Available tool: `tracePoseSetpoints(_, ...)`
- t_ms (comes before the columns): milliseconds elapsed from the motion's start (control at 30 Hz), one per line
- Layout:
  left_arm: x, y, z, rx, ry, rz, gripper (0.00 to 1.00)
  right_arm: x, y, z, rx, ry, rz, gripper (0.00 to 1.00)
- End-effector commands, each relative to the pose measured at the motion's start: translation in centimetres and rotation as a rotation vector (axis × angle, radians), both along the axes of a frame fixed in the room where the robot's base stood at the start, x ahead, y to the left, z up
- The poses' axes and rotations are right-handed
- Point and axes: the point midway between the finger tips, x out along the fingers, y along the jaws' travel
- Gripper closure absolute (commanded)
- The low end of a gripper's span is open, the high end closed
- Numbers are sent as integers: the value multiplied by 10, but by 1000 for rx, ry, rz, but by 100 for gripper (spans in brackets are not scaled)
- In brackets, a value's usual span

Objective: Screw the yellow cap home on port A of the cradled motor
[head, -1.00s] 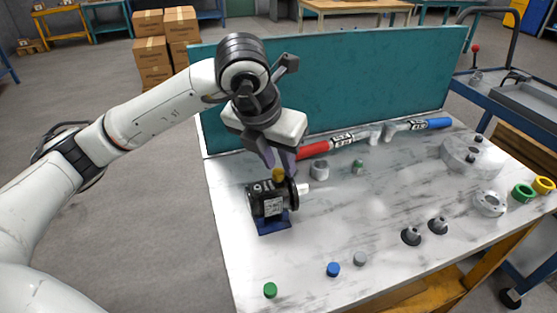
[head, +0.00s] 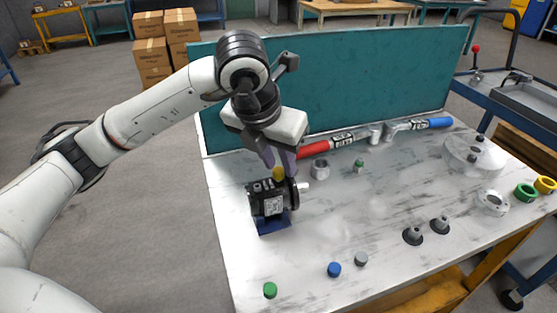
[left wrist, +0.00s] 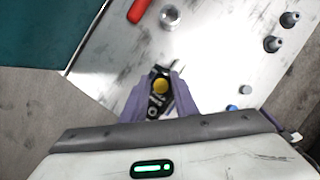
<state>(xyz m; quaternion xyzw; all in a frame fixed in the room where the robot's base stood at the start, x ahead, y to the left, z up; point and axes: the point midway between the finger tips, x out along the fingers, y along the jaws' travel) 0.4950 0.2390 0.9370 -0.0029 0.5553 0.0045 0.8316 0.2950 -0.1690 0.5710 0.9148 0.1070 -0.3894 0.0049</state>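The black motor (head: 262,200) sits in a blue cradle (head: 273,225) near the table's left side, with a pale shaft pointing right. The yellow cap (head: 278,173) is upright on top of the motor; how deep it sits in the port cannot be told. My left gripper (head: 279,160) points down just above the cap. In the left wrist view the yellow cap (left wrist: 160,85) shows between two spread purple fingers (left wrist: 160,95), with a gap on both sides. The port letter is not legible. My right gripper is out of view.
Blue (head: 334,269), green (head: 270,290) and grey (head: 361,259) caps lie at the front. Red-handled (head: 313,150) and blue-handled (head: 439,122) tools lie along the teal panel (head: 340,90). The table middle is clear.

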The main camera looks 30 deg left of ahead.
Motion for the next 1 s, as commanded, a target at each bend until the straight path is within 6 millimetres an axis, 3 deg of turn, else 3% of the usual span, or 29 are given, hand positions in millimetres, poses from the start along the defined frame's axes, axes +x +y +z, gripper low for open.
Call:
tracePoseSetpoints(67, 0, 0, 0, 0, 0, 0, 77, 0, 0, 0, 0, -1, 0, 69)
tracePoseSetpoints(200, 0, 0, 0, 0, 0, 0, 100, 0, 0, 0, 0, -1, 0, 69)
tracePoseSetpoints(600, 0, 0, -1, 0, 1, -29, 100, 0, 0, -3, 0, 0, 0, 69)
tracePoseSetpoints(1000, 0, 1, -2, -2, 1, -463, 100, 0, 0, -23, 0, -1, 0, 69)
